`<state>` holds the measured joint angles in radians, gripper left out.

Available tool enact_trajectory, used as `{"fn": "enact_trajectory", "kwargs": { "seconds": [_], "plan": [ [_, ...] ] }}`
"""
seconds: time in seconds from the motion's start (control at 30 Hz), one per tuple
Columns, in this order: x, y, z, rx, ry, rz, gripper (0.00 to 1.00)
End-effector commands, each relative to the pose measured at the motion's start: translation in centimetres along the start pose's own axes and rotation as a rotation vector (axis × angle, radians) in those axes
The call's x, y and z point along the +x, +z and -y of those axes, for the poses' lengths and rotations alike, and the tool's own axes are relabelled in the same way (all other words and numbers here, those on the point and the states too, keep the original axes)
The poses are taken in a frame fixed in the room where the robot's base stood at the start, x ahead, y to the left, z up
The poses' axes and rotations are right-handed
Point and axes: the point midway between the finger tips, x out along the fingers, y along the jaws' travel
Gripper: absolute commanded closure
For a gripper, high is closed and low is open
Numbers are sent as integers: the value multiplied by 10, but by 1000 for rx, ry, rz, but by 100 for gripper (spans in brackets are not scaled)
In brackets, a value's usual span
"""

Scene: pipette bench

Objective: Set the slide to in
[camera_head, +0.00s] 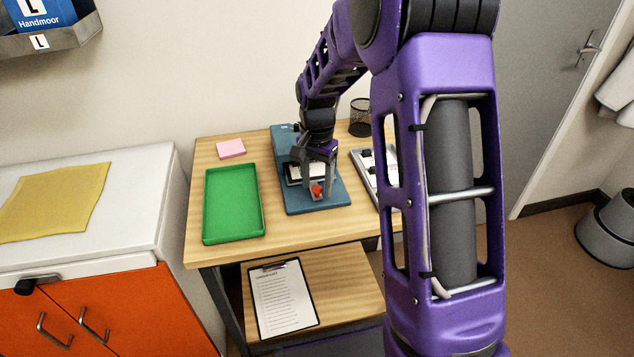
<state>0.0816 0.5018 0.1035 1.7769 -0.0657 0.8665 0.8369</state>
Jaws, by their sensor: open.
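A blue-grey bench device (317,204) stands on the wooden table, with a flat base and a raised back part. A small red knob (317,190) shows near the front of its base; it may belong to the slide, but the picture is too small to tell. A dark-framed pale panel (293,174) lies on the device, partly covered by my gripper. The slide's position cannot be made out.
A green tray (205,213) lies left of the device, with a pink pad (231,149) behind it. A grey rack (367,177) stands to the right, partly hidden by my arm. A black mesh cup (360,117) stands behind. A clipboard (283,298) lies on the lower shelf.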

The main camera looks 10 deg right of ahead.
Motion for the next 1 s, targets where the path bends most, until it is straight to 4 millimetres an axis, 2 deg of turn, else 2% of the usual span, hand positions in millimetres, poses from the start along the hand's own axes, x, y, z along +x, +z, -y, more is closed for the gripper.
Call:
{"fn": "enact_trajectory", "kwargs": {
  "seconds": [0.13, 0.47, 1.0],
  "plan": [
    [0, 0, 0, 0, 0, 0, 40],
    [-1, 0, 0, 0, 0, 0, 100],
    [-1, 0, 0, 0, -1, -1, 100]
  ]
}}
